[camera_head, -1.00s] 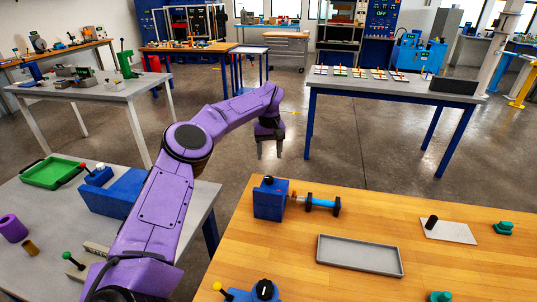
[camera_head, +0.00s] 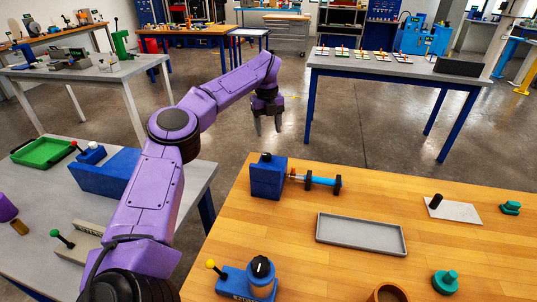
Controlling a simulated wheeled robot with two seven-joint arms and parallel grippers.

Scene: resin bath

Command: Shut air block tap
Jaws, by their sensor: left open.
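Several small blocks with ball-ended levers are in view; I cannot tell by label which is the air block. A blue block (camera_head: 233,283) with a yellow-ball lever (camera_head: 211,265) sits at the wooden bench's front left, its lettering too small to read. A grey block (camera_head: 86,241) with a green-ball lever (camera_head: 56,234) is on the grey table, partly behind my left arm. A blue block (camera_head: 92,154) with a red-ball lever (camera_head: 76,146) is farther back. My left gripper (camera_head: 268,130) is open and empty, pointing down beyond the wooden bench's far edge. My right gripper is out of view.
The wooden bench (camera_head: 330,271) holds a tall blue block (camera_head: 267,178) with a blue rod, a grey tray (camera_head: 361,235), green knobs and a brown cup (camera_head: 386,293). A green tray (camera_head: 42,151) lies on the grey table. A floor gap separates bench and far table.

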